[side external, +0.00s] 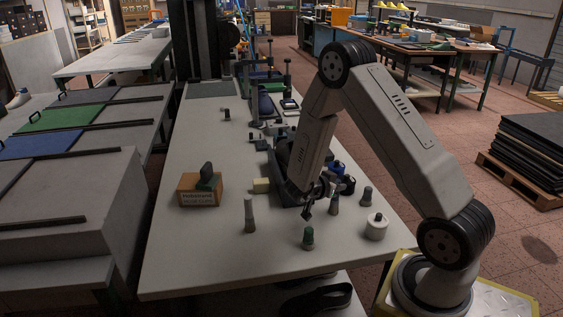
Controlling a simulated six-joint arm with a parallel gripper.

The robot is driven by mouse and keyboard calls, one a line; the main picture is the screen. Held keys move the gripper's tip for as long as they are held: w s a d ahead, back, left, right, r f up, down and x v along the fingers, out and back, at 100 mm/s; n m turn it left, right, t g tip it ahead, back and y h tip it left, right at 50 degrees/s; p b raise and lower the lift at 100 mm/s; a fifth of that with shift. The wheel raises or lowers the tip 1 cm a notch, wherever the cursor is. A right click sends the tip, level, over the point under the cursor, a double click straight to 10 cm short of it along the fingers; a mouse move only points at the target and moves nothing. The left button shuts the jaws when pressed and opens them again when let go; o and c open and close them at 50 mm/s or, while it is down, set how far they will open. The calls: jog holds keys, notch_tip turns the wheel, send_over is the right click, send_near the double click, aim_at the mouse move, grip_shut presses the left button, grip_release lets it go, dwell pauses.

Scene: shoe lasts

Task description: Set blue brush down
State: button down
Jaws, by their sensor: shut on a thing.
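My gripper (309,206) hangs low over the near part of the white table, pointing down. It is shut on a small dark thing at its tips, taken as the blue brush, but its colour and shape are too small and dark to make out. I cannot tell whether that thing touches the table. A grey upright piece (335,205) stands just right of the gripper.
A grey upright piece (249,214) and a cardboard box (199,190) stand to the left. A white round container (376,227) and another grey piece (366,196) stand to the right. The white table (210,255) is clear at its front left.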

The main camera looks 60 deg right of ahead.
jog(key=shift+f, duration=0.15)
jog(key=shift+c, duration=2.3)
grip_release()
jog(key=shift+a+r, duration=0.1)
jog(key=shift+r, duration=0.1)
jog(key=v, duration=1.2)
